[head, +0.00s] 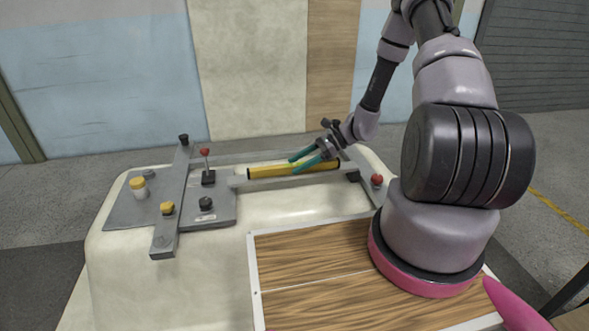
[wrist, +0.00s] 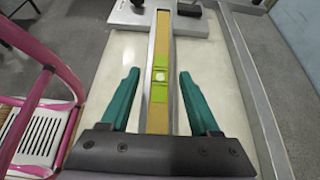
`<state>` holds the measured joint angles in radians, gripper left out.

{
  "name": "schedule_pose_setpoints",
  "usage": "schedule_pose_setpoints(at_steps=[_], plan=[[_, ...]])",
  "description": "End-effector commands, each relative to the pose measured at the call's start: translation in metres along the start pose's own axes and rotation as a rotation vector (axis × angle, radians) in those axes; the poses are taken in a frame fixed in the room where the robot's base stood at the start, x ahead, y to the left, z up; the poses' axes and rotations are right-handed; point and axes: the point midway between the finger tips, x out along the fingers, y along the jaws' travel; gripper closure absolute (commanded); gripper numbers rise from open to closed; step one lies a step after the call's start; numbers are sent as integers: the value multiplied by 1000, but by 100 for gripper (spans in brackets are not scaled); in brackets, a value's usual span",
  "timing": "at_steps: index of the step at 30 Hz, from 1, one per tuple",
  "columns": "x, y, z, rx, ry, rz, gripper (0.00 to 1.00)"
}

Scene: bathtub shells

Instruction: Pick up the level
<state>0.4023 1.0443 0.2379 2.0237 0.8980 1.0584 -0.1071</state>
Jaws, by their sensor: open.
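The level (head: 268,171) is a long yellow bar with dark ends, lying on a grey metal rail across the bathtub shell. In the wrist view the level (wrist: 160,65) runs lengthwise up the middle, with a bright green vial section. My gripper (head: 299,163) has teal fingers and is at the right half of the level. In the wrist view my gripper (wrist: 159,80) is open, with one finger on each side of the level and a gap on both sides. The near end of the level is hidden behind the gripper body.
The pale bathtub shell (head: 115,262) carries a grey plate (head: 225,213) with a red-knobbed lever (head: 206,160), a yellow-capped part (head: 138,187) and dark knobs. A grey crossbar (head: 170,215) stands left. A wooden panel (head: 320,260) lies in front. A pink-framed chair (wrist: 40,110) shows in the wrist view.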

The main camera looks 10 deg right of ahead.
Motion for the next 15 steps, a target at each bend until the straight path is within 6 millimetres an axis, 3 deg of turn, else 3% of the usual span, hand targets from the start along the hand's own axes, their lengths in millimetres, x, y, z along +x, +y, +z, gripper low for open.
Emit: schedule_pose_setpoints(at_steps=[5, 6, 9, 11, 15], plan=[[0, 0, 0, 0, 0, 0, 37], [0, 0, 0, 0, 0, 0, 41], [0, 0, 0, 0, 0, 0, 80], [0, 0, 0, 0, 0, 0, 100], [0, 0, 0, 0, 0, 0, 100]])
